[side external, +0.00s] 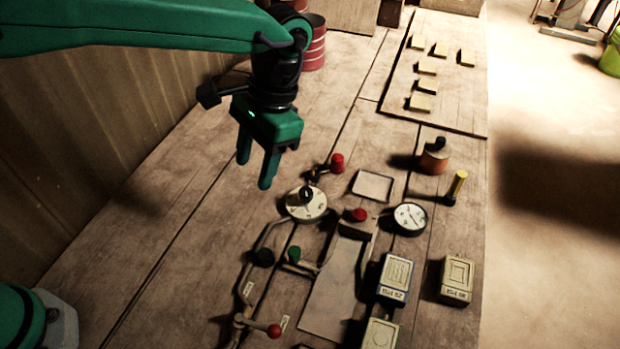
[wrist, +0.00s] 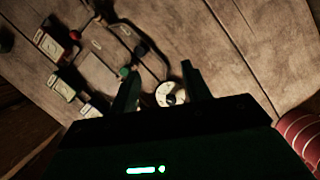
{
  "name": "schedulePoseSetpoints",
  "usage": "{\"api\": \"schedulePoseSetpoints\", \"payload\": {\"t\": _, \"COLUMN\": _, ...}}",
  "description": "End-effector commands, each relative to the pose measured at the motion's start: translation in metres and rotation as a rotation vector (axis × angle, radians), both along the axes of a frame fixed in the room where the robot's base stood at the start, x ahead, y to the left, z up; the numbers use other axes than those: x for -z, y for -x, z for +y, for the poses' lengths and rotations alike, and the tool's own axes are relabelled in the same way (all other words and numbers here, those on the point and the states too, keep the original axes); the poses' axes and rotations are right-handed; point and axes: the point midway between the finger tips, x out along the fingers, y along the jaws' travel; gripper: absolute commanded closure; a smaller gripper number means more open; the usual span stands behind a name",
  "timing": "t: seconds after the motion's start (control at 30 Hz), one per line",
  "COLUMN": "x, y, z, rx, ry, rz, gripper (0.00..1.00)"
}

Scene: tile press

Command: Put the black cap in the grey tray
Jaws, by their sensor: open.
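A small black cap-like knob (side external: 306,192) stands on a round white dial (side external: 300,211) in the side view. The dial (wrist: 164,97) also shows between my fingers in the wrist view. Another dark round piece (side external: 262,257) sits by the pipe; I cannot tell for certain which is the black cap. The shallow grey tray (side external: 373,186) lies flat and looks empty, right of the dial. I cannot make it out in the wrist view. My gripper (side external: 256,168) is open and empty, above the boards and up-left of the dial. Its two fingers (wrist: 158,80) point towards the dial.
A red knob (side external: 337,162), a green knob (side external: 294,254), and a red-knobbed lever (side external: 273,331) stand up around the dial. A gauge (side external: 410,218), a copper-coloured weight (side external: 434,160) and labelled blocks (side external: 395,278) are farther right. Bare boards lie at left.

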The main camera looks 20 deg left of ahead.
Motion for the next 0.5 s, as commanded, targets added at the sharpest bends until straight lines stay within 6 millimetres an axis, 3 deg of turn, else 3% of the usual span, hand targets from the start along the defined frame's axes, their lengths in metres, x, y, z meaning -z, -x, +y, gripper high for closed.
{"api": "schedulePoseSetpoints", "payload": {"t": 0.2, "x": -0.038, "y": -0.001, "z": 0.055, "rx": -0.081, "ry": 0.074, "rz": -0.095, "gripper": 0.52}}
{"api": "schedulePoseSetpoints", "payload": {"t": 0.5, "x": -0.072, "y": 0.014, "z": 0.125, "rx": -0.183, "ry": 0.155, "rz": -0.233, "gripper": 0.52}}
